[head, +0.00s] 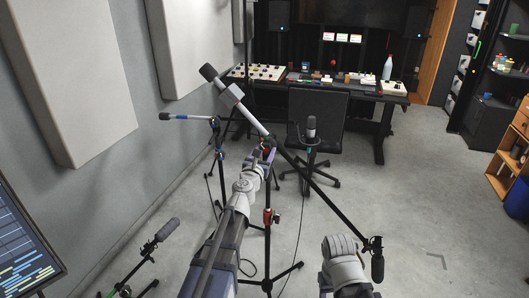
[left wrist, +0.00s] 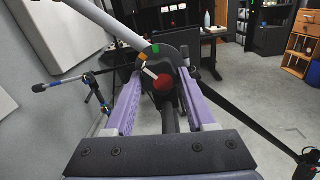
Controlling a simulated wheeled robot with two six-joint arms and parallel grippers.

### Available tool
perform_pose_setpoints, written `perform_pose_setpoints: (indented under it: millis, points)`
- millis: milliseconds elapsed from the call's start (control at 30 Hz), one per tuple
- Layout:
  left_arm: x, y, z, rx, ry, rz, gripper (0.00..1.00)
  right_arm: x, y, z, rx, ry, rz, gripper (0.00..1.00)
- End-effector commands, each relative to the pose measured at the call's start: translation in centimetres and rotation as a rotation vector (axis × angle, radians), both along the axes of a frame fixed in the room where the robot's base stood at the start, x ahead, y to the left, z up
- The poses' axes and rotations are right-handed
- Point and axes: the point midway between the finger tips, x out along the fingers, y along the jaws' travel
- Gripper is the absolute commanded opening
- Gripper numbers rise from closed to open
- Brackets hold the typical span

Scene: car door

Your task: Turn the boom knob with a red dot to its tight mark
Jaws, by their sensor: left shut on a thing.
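The boom knob is a dark disc with a red dot (left wrist: 162,84) in the left wrist view. A white pointer line (left wrist: 150,72) runs from the dot toward the upper left. On the round plate behind it are an orange mark (left wrist: 144,59) at upper left, a green mark (left wrist: 155,48) at the top and a yellowish mark (left wrist: 185,62) at right. The pointer lies nearest the orange mark, short of the green one. My left gripper (left wrist: 160,100) is shut on the knob, one purple finger on each side. In the head view my left gripper (head: 264,157) is at the boom's joint.
The boom pole (head: 322,193) slopes down to the right from the joint. Other microphone stands are at left (head: 187,118), lower left (head: 160,236) and right of the joint (head: 311,135). A chair (head: 318,118) and desk (head: 380,92) stand behind. Floor at right is clear.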

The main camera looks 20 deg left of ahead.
Motion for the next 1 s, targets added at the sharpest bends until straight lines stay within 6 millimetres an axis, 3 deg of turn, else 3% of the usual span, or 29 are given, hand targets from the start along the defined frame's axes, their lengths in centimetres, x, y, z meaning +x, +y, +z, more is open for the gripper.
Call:
perform_pose_setpoints:
  millis: [367,1000]
  points:
    - [0.00,0.01,0.00,0.081,0.001,0.000,0.00,0.00,0.00,0.00,0.000,0.000,0.000,0.56]
    - [-0.01,0.09,0.04,0.557,0.005,0.000,0.00,0.00,0.00,0.03,0.000,0.000,0.000,0.56]
